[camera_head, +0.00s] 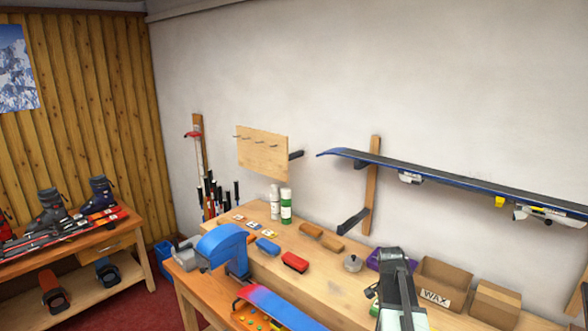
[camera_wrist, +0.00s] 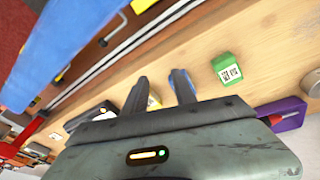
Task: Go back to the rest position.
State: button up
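My gripper (camera_wrist: 160,82) shows in the wrist view with its two dark fingers spread apart. Bench wood shows between the fingertips, and nothing is clasped there. A small yellow and white item shows beyond the fingers, partly hidden by them. In the head view my grey arm (camera_head: 396,285) reaches in from the lower edge over the front right of the wooden bench (camera_head: 335,285). The fingers cannot be made out clearly there. A green block (camera_wrist: 228,70) with a white printed label lies on the bench to the right of the fingers in the wrist view.
A purple bin (camera_head: 376,262) and cardboard boxes (camera_head: 440,282) stand close behind and right of my arm. A blue-covered machine (camera_head: 222,245) stands left. Brushes (camera_head: 295,262) and white bottles (camera_head: 286,206) sit along the bench. A ski (camera_head: 450,184) hangs on the wall above.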

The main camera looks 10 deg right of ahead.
jog(key=a+n, duration=0.2)
jog(key=a, duration=0.3)
jog(key=w+a+n, duration=0.1)
jog(key=a+n, duration=0.1)
jog(key=a, duration=0.3)
jog(key=w+a+n+y, duration=0.1)
jog(key=a+n, duration=0.1)
jog(key=a, duration=0.3)
jog(key=shift+w+f+n+t, duration=0.15)
jog(key=shift+n+t, duration=0.25)
jog(key=s+a+n+y, duration=0.15)
jog(key=a+n, duration=0.65)
jog(key=a, duration=0.8)
notch_tip(320, 180, down, 7)
jog(key=s+b, duration=0.2)
jog(key=b, duration=0.5)
jog(key=r+p, duration=0.5)
jog(key=shift+a+r+p, duration=0.2)
jog(key=shift+r+p, duration=0.05)
jog(key=shift+p, duration=0.1)
